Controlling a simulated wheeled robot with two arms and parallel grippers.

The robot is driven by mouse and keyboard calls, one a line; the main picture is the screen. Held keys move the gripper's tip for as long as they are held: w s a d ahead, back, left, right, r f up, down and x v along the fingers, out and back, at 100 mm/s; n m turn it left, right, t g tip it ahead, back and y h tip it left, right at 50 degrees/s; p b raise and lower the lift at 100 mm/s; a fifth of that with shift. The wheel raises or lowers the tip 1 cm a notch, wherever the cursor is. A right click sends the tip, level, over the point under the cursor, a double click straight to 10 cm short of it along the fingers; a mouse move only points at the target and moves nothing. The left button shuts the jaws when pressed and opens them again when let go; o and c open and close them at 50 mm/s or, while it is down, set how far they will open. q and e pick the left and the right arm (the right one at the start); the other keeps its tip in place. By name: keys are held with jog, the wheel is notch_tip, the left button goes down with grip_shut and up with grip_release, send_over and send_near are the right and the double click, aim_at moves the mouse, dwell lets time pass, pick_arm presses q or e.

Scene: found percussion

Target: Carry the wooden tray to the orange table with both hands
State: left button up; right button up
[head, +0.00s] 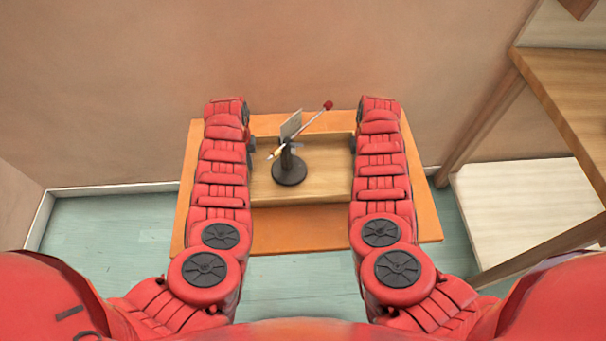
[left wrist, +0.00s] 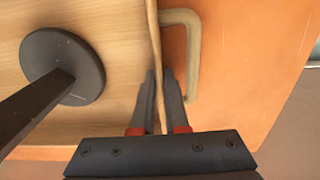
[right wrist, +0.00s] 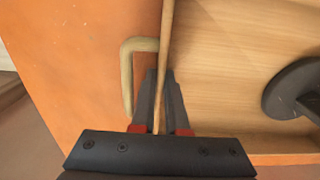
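The wooden tray (head: 318,188) is over the middle of the orange table (head: 300,240); I cannot tell whether it rests on the top or hangs just above it. My left gripper (head: 252,146) is at its left wall, my right gripper (head: 352,146) at its right wall. In the left wrist view the fingers (left wrist: 160,88) straddle the thin tray wall (left wrist: 153,35), close on both sides. The right wrist view shows the same, with the fingers (right wrist: 162,88) closed around the wall (right wrist: 167,35). A handle shows outside each wall, the left one (left wrist: 193,55) and the right one (right wrist: 127,75).
A black stand (head: 290,172) with a round base stands upright in the tray, bearing a small plate and a red-tipped stick (head: 312,120). A wooden shelf unit (head: 565,80) is at the right. A wall is behind the table.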

pick_arm(q)
jog(key=o, duration=0.3)
jog(key=shift+r, duration=0.1)
pick_arm(e)
jog(key=o, duration=0.4)
jog(key=shift+r, duration=0.1)
jog(key=shift+c, duration=0.2)
pick_arm(q)
jog(key=shift+o, duration=0.2)
pick_arm(e)
jog(key=shift+r, duration=0.5)
pick_arm(q)
notch_tip(320, 180, up, 12)
pick_arm(e)
notch_tip(320, 180, up, 11)
